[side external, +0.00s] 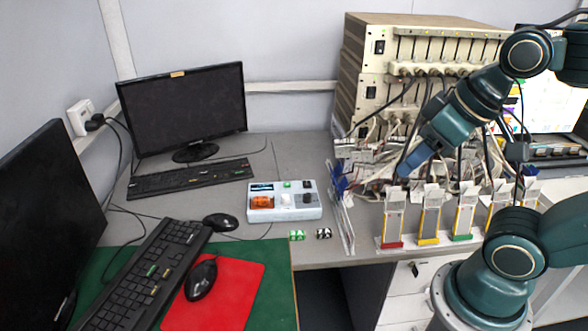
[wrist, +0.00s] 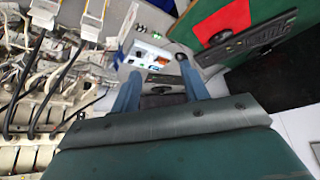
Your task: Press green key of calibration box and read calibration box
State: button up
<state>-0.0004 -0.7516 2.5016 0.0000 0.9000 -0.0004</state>
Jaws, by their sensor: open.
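The calibration box (side external: 264,213) is a pale white-blue box on the grey table, left of centre in the side view. It has a small dark display, an orange part at its left, and a small green key (side external: 287,184) at its back edge. My gripper (side external: 403,172) is to the right of the box and above the table, apart from it, pointing down and left. In the wrist view the box (wrist: 146,50) shows small beyond my gripper (wrist: 161,92), whose two blue fingers are spread with nothing between them. The display's reading is too small to make out.
Several pouch cells in coloured holders (side external: 392,243) stand at the table's front right. A rack of instruments (side external: 385,60) with many cables is behind my gripper. A green-white item (side external: 297,236) and a black-white item (side external: 323,233) lie before the box. Keyboards and monitors fill the left.

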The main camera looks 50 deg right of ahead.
dwell(0.4)
grip_shut()
dwell(1.5)
